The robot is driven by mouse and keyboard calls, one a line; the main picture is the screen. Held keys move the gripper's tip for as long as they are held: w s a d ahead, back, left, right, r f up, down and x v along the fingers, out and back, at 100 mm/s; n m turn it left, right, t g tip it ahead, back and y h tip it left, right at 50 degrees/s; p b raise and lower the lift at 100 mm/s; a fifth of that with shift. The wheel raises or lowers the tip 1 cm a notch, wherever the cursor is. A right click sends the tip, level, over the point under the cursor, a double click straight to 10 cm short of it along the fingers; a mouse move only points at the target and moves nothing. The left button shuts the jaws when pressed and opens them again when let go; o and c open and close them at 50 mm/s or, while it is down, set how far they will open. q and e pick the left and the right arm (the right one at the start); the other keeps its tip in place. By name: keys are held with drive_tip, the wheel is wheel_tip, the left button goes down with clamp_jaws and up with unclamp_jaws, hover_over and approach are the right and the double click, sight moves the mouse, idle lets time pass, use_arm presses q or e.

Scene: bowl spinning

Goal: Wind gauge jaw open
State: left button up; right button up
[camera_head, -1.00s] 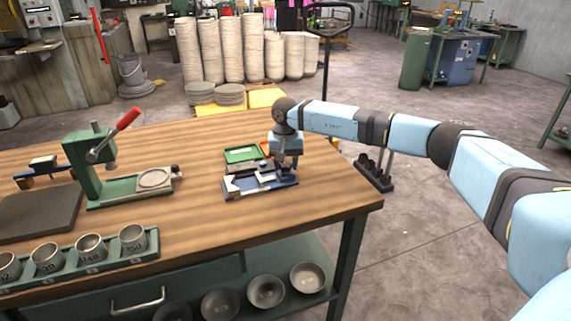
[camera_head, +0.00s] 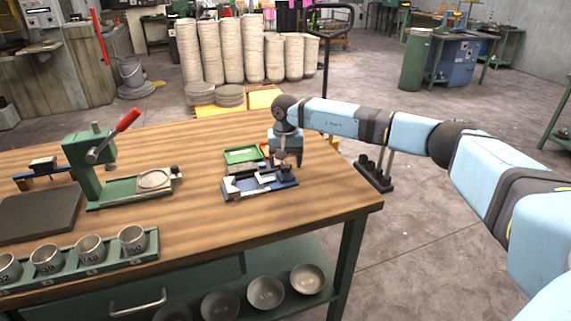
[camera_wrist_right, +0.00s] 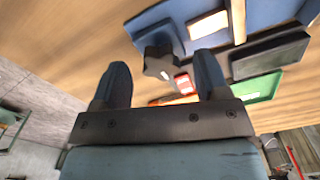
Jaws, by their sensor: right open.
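The gauge (camera_head: 240,190) is a low blue device with pale and dark blocks on it, near the right end of the wooden table. Its dark star-shaped knob (camera_wrist_right: 160,64) shows in the wrist view, at the gauge's end. My right gripper (camera_head: 287,165) points down over the gauge's right end. In the wrist view its two dark fingers (camera_wrist_right: 162,82) are apart, with the knob between and just beyond them. I cannot tell whether they touch it. Part of the gauge is behind the gripper. My left gripper is not in view.
A green tray (camera_head: 243,155) lies just behind the gauge. A green press with a red lever (camera_head: 92,165) stands to the left. A rack of metal cups (camera_head: 90,250) is at the front left. The table (camera_head: 205,215) is bare between rack and gauge.

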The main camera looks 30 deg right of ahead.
sight(285, 166)
wheel_tip(285, 166, up, 13)
idle(0.3)
drive_tip(key=shift+f, duration=0.1)
idle(0.4)
